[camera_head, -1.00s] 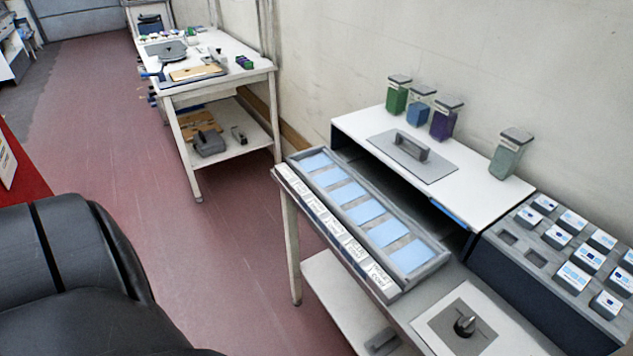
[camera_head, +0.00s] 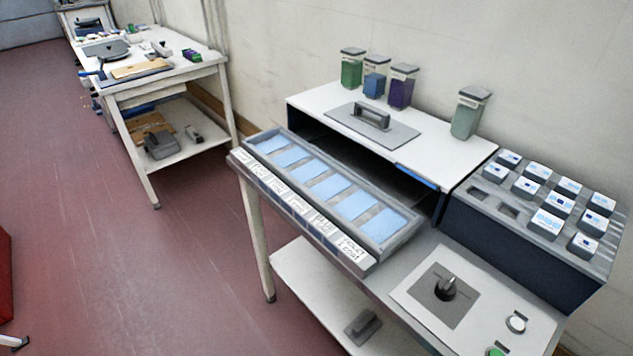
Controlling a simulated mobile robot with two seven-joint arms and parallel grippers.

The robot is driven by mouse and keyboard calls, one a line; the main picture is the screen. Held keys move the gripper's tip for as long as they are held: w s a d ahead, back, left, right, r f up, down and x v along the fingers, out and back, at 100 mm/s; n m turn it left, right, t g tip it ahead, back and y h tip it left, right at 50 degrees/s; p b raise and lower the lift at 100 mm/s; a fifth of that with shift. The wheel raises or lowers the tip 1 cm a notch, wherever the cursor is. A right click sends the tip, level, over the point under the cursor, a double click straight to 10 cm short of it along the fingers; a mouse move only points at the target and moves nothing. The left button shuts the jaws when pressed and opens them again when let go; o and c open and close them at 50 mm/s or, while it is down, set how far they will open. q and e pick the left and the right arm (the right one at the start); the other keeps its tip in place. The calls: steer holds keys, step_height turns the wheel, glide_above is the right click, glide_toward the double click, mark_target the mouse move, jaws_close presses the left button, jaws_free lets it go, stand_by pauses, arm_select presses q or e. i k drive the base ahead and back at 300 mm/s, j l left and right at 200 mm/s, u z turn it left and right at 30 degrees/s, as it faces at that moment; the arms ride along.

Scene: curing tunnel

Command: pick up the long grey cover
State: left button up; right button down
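A flat grey plate with a raised handle (camera_head: 372,125) lies on top of the white-topped box at the back of the bench. A second grey piece with a raised part (camera_head: 363,326) lies on the bench's lower shelf, at the bottom of the view. I cannot tell for sure which of the two is the long grey cover. Neither of my grippers is in view.
A grey tray (camera_head: 398,246) with several blue panels lies in front of the white-topped box (camera_head: 440,152). A dark block (camera_head: 515,245) holding small boxes is at right, a knob panel (camera_head: 412,287) in front.

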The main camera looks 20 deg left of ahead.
mark_target(377, 125)
steer(key=z, duration=0.5)
steer(key=i+j+z, duration=0.1)
steer(key=j+z, duration=0.55)
steer(key=z, duration=0.15)
steer(key=j+z, duration=0.65)
steer(key=z, duration=0.15)
steer(key=k, duration=0.05)
